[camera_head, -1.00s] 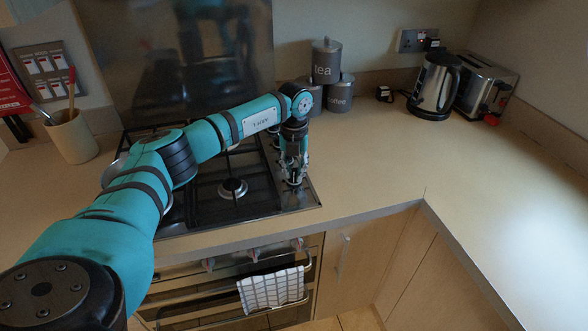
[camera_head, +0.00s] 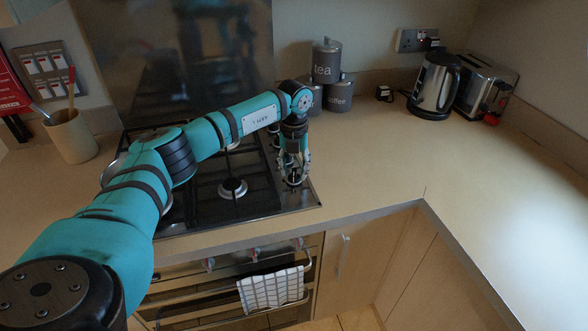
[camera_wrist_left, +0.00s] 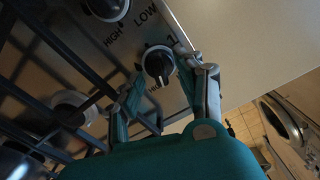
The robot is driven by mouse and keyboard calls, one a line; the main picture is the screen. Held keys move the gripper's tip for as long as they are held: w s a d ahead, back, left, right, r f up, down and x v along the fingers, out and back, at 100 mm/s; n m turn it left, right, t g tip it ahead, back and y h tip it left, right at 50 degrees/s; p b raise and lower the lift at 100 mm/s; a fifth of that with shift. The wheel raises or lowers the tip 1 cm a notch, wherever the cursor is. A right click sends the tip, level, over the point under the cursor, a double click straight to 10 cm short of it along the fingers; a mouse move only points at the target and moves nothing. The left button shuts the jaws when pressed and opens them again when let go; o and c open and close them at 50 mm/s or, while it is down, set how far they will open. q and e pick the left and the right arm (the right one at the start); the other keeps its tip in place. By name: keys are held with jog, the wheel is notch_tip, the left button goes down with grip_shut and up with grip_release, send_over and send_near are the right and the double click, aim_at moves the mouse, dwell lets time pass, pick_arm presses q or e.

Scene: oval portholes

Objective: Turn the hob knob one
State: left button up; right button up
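The hob knob one (camera_wrist_left: 158,64) is a dark round knob with a ridge across it, beside a printed "1" in the left wrist view. My left gripper (camera_wrist_left: 161,61) points down at it, one fingertip on each side. The fingers are apart; I cannot tell whether either tip touches the knob. In the head view my left gripper (camera_head: 293,180) is over the front right corner of the gas hob (camera_head: 212,205) and hides most of the knob. My right gripper is not in view.
Another knob (camera_wrist_left: 107,6) lies further along the row. Pan supports and burners (camera_head: 232,188) are left of the gripper. Canisters (camera_head: 326,62) stand behind, a kettle (camera_head: 436,86) and toaster (camera_head: 487,84) at the back right. The right worktop (camera_head: 450,165) is clear.

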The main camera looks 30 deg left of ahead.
aim_at(294, 172)
pick_arm(q)
notch_tip(294, 172, up, 12)
jog(key=shift+f, duration=0.25)
jog(key=shift+c, duration=0.5)
